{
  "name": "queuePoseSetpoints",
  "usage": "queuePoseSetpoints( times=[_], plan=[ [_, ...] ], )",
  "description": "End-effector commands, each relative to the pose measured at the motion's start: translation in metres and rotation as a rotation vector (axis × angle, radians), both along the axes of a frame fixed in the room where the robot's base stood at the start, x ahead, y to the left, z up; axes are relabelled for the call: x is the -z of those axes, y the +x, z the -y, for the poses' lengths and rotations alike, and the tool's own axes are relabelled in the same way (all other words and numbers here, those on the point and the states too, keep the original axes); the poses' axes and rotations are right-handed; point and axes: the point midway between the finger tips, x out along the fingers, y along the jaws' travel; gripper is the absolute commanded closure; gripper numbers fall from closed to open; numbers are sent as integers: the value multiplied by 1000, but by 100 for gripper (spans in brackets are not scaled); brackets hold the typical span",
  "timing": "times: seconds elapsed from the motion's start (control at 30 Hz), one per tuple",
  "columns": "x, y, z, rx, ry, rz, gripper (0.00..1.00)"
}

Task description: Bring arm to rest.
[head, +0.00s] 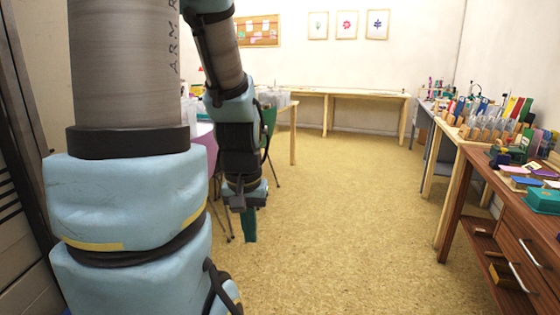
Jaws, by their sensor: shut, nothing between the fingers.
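My gripper (249,236) hangs at the end of my folded arm, left of the middle of the head view. It points down over open floor, with its teal fingers closed together and nothing held. It is well apart from the brown desk (478,180) at the right. My large blue and grey arm links fill the left side and hide part of the room behind them.
On the desk are a teal box (543,200) and several small coloured pads. An opening in the desk's front shows items inside. The floor (350,200) in the middle is clear.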

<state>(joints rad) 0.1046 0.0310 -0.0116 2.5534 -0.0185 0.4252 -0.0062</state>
Motion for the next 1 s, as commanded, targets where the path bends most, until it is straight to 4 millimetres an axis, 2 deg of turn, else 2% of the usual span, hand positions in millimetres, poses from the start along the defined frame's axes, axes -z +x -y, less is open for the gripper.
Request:
queuePoseSetpoints(
  times=[0.03, 0.1, 0.27, 0.5, 0.57, 0.7, 1.0],
  plan=[
    [-12, -3, -7, 7, 12, 16, 100],
    [-28, -2, -5, 7, 9, 10, 100],
    [-58, -1, -4, 6, 8, 9, 100],
    [-111, -1, -4, 6, 7, 9, 100],
    [-120, -1, -4, 6, 7, 8, 100],
    [-129, -1, -4, 6, 7, 8, 100],
    [-130, -1, -4, 6, 7, 8, 100]
  ],
)
